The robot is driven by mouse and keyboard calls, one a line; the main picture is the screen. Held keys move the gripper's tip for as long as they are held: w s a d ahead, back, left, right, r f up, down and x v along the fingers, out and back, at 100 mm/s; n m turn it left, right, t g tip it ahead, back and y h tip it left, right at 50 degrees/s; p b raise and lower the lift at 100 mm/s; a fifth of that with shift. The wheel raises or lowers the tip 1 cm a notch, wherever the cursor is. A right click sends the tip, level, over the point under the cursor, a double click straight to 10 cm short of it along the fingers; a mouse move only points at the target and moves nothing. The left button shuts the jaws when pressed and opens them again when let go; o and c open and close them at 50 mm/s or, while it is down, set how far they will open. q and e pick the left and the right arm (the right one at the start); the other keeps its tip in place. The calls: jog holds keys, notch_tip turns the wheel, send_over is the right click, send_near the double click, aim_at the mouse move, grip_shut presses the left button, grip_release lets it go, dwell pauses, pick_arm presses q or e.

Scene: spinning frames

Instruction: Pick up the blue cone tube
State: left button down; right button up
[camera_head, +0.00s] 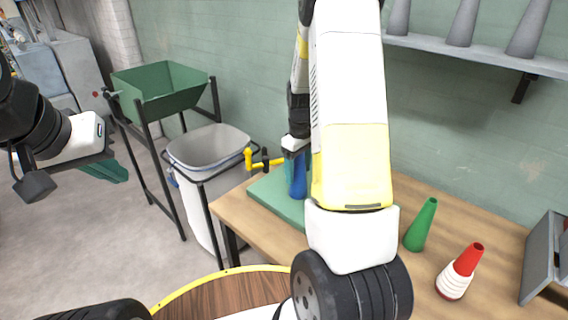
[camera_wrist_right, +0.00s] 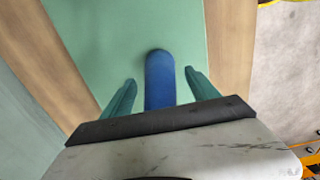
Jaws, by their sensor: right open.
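The blue cone tube (camera_head: 298,180) stands on a green mat (camera_head: 271,200) on the wooden table, partly hidden by my right arm in the head view. In the right wrist view the blue tube (camera_wrist_right: 160,80) lies between the two green fingers of my right gripper (camera_wrist_right: 161,77). A gap shows on each side of the tube, so the gripper is open around it. My left gripper (camera_head: 116,171) hangs at the far left, away from the table; its finger opening is not clear.
A green cone (camera_head: 421,225) and a red cone (camera_head: 468,260) with white rings stand on the table's right part. A grey bin (camera_head: 208,150) and a green hopper (camera_head: 160,88) stand left of the table. A yellow handle (camera_head: 262,160) is near the right gripper. Grey cones sit on a wall shelf (camera_head: 470,52).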

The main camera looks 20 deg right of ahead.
jog(key=c, duration=1.5)
jog(key=shift+o, duration=0.2)
